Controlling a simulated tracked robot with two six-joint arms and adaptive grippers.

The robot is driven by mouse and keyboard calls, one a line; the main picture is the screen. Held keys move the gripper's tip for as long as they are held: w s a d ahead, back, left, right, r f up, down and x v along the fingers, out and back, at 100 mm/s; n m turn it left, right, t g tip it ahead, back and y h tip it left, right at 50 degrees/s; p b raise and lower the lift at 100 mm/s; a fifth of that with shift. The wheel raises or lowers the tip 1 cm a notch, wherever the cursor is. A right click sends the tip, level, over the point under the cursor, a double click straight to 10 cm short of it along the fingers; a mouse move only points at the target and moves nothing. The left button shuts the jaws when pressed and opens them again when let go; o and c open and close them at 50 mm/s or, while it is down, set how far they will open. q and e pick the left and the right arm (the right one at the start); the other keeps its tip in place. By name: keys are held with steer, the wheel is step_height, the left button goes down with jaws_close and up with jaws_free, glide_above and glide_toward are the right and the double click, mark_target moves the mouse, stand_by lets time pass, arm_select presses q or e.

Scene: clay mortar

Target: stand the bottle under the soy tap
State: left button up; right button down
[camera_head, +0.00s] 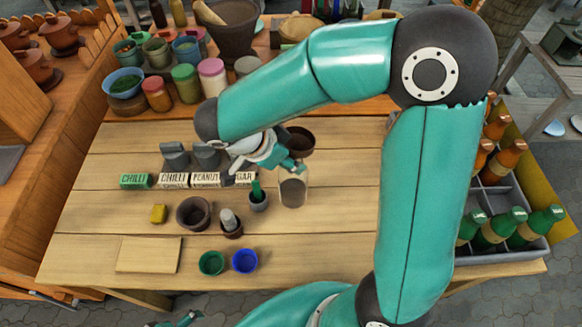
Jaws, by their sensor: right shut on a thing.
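My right gripper (287,167) reaches over the middle of the table and is shut on the neck of a clear bottle (294,190). The bottle looks upright, with a dark patch at its lower part. I cannot tell whether its base touches the table. I cannot pick out the soy tap; my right arm covers much of the view's right side. A small teal and dark part at the bottom edge seems to be my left gripper (186,319); its fingers are not clear.
A small pot with a green stick (258,199) stands just left of the bottle. A brown bowl (299,140) is behind it. Labelled blocks (174,180), cups and pots stand left. A bottle crate (502,256) is at right.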

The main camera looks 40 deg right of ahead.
step_height(320, 180, down, 4)
steer(key=shift+r, duration=0.1)
steer(key=shift+f, duration=0.3)
steer(key=shift+f, duration=0.1)
steer(key=c, duration=0.8)
jaws_free()
